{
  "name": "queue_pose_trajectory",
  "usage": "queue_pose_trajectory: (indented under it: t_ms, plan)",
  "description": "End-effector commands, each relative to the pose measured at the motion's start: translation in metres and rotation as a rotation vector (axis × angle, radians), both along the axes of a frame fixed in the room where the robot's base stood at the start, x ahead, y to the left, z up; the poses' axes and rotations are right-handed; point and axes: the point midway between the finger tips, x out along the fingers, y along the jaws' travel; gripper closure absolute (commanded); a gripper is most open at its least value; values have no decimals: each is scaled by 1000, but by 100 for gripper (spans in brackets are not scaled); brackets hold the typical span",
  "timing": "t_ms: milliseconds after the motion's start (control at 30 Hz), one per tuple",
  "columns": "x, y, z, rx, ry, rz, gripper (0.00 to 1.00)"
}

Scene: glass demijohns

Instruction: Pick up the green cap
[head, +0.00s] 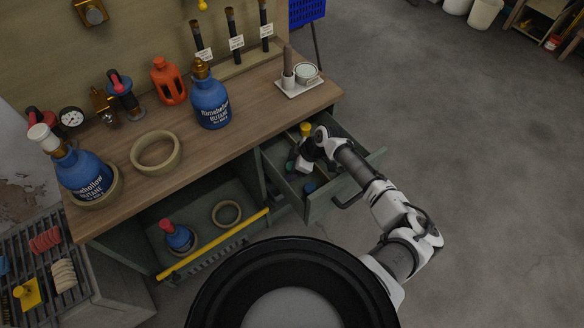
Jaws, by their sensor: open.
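The open drawer (337,196) on the right of the bench holds several small things. A small round teal-green thing (310,187) lies near its front, and a darker greenish one (290,166) shows beside my gripper. Which of these is the green cap I cannot tell at this size. My gripper (302,168) is inside the drawer's outline, reaching down from the right, open, with nothing seen held. The gripper and wrist hide part of the drawer's inside. A yellow-topped thing (305,129) stands at the drawer's back.
A lower pull-out with a yellow edge (215,244) is open at left.

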Motion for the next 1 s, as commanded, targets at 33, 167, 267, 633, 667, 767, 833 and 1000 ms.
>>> queue_pose_trajectory:
  t_ms: [33,167,267,633,667,767,833,1000]
  plan:
    - [0,0,0,0,0,0,38]
    - [0,0,0,0,0,0,43]
    - [0,0,0,0,0,0,56]
    - [0,0,0,0,0,-1,87]
    - [0,0,0,0,0,0,87]
    - [0,0,1,0,0,0,87]
    - [0,0,4,1,0,0,87]
    - [0,0,20,1,-3,1,87]
